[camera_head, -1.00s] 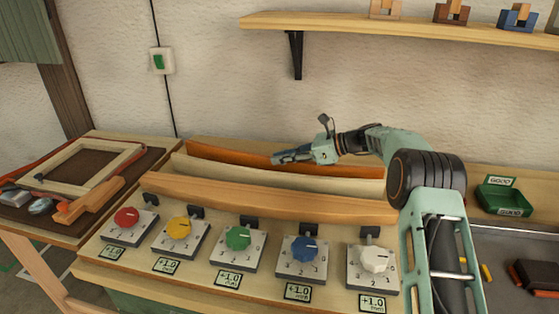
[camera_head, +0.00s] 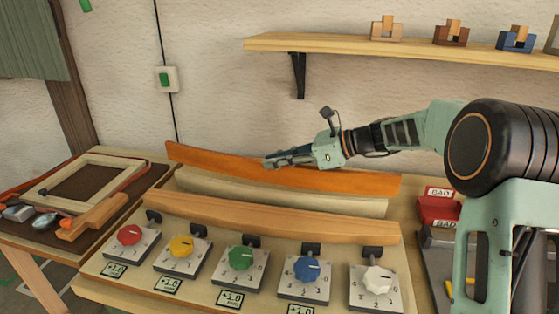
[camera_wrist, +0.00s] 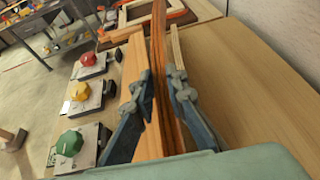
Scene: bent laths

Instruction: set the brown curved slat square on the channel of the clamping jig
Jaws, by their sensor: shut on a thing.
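The brown curved slat (camera_head: 215,160) is long, orange-brown and gently bowed. My gripper (camera_head: 272,161) is shut on it near the middle of its length. In the wrist view the slat (camera_wrist: 158,40) runs lengthwise between the two fingers of my gripper (camera_wrist: 159,88). In the head view the slat appears above and behind a pale curved strip (camera_head: 300,197) of the clamping jig. A tan curved wooden bar (camera_head: 270,222) stands in front of that strip. The channel's inside is hidden, and I cannot tell whether the slat's lower edge touches anything.
Several coloured knobs, including a green one (camera_head: 242,258), line the jig's front. A wooden frame (camera_head: 90,185) lies on the left bench. A red bin (camera_head: 438,208) stands at right, partly behind my arm. A wall shelf (camera_head: 350,48) hangs above.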

